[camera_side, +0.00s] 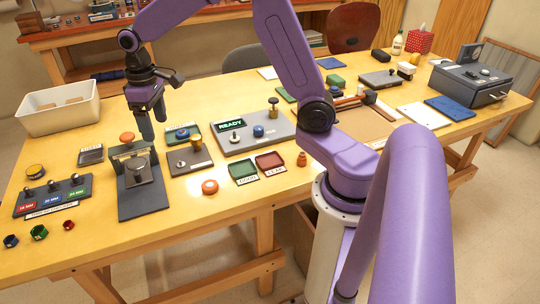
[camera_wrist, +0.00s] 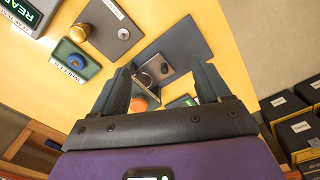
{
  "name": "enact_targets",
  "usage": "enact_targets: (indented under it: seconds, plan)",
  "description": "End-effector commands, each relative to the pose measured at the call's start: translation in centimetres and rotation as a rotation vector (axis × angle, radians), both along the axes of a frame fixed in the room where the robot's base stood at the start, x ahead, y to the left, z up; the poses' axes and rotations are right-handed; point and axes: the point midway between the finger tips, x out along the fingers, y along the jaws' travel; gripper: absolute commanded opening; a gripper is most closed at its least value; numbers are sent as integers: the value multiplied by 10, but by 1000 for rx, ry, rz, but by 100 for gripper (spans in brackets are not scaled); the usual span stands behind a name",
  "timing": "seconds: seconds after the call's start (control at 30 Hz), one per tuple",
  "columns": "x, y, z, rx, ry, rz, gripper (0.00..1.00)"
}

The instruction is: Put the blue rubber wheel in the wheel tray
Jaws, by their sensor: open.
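A blue wheel (camera_wrist: 70,58) with a pale hub lies in a small dark green tray (camera_wrist: 87,69) labelled as the wheel tray. In the side view the blue wheel (camera_side: 182,134) sits in the same tray, right of my gripper. My gripper (camera_side: 154,128) is open and empty, pointing down above the back of the dark press stand. In the wrist view the fingers of my gripper (camera_wrist: 163,73) are spread apart with nothing between them. The tray is apart from the fingers.
The press stand (camera_side: 139,203) with an orange knob (camera_side: 127,137) is close to my gripper. A grey plate with a brass knob (camera_side: 196,144) lies in front of the tray. A READY tester (camera_side: 240,145) is further right. A white bin (camera_side: 59,121) stands at left.

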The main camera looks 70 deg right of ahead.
Motion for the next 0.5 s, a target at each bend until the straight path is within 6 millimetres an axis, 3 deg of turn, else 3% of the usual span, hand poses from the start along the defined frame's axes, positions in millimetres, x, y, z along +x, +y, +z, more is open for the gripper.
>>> enact_targets:
  seconds: [0.1, 0.2, 0.37, 0.5]
  plan:
    - [-48, 29, 10, 1, -4, 127, 76]
    - [-90, 46, 14, 3, -8, 230, 76]
    - [-158, 58, 16, 5, -9, 394, 76]
    - [-216, 56, 14, 7, -10, 537, 76]
